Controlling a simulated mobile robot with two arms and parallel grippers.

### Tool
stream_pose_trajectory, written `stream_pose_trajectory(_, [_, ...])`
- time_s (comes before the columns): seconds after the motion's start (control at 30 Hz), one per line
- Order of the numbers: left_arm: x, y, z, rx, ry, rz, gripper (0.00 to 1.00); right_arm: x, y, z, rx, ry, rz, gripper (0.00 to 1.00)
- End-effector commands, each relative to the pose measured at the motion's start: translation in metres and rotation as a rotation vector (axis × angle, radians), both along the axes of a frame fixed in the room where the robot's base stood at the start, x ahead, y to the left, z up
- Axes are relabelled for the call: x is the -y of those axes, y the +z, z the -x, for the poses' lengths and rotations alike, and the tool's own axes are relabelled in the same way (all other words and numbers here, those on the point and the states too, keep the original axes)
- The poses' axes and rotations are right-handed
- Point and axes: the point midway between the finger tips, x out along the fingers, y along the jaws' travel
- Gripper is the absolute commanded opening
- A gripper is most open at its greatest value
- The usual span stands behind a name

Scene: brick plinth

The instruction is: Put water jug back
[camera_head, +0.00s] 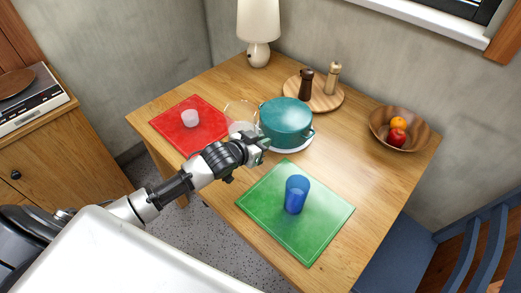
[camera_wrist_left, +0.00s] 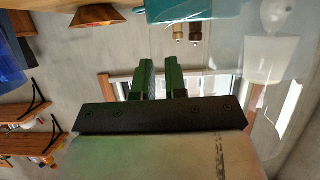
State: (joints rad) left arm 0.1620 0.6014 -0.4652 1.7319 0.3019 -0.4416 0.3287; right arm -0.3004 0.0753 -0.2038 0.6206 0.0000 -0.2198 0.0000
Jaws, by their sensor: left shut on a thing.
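The water jug (camera_head: 240,112) is clear glass, between the red placemat (camera_head: 205,118) and the teal pot (camera_head: 284,121) in the head view. My left gripper (camera_head: 262,142) is at its near right side, just in front of the pot. In the left wrist view the jug's clear wall (camera_wrist_left: 228,62) shows at the right, beside my fingers (camera_wrist_left: 160,75), which are close together. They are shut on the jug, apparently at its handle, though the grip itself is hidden. I cannot tell whether the jug's base touches the table. My right gripper is not in view.
A white cup (camera_head: 190,118) stands on the red placemat, and a blue cup (camera_head: 296,194) on the green placemat (camera_head: 262,205). Behind are a lamp (camera_head: 258,52), a round board (camera_head: 326,100) with two mills, and a fruit bowl (camera_head: 376,126).

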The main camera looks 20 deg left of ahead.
Motion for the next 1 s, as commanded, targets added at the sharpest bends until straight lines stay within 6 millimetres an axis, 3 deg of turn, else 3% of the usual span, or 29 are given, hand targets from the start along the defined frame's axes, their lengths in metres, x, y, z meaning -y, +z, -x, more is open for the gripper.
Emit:
stream_pose_trajectory(0.17, [-0.006,-0.004,-0.007,0.008,-0.001,-0.002,0.00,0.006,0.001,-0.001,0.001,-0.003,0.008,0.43])
stream_pose_trajectory(0.47, [-0.006,-0.039,-0.007,0.008,-0.001,-0.002,0.00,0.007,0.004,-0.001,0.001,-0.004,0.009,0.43])
stream_pose_trajectory(0.9, [-0.006,-0.046,-0.007,0.008,-0.002,-0.002,0.00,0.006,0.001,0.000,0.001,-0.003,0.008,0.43])
stream_pose_trajectory(0.93, [-0.006,-0.048,-0.006,0.000,0.000,-0.001,0.17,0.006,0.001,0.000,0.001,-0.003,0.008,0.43])
stream_pose_trajectory(1.0, [-0.006,-0.048,-0.006,0.000,0.000,-0.001,0.28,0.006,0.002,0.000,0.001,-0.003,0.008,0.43])
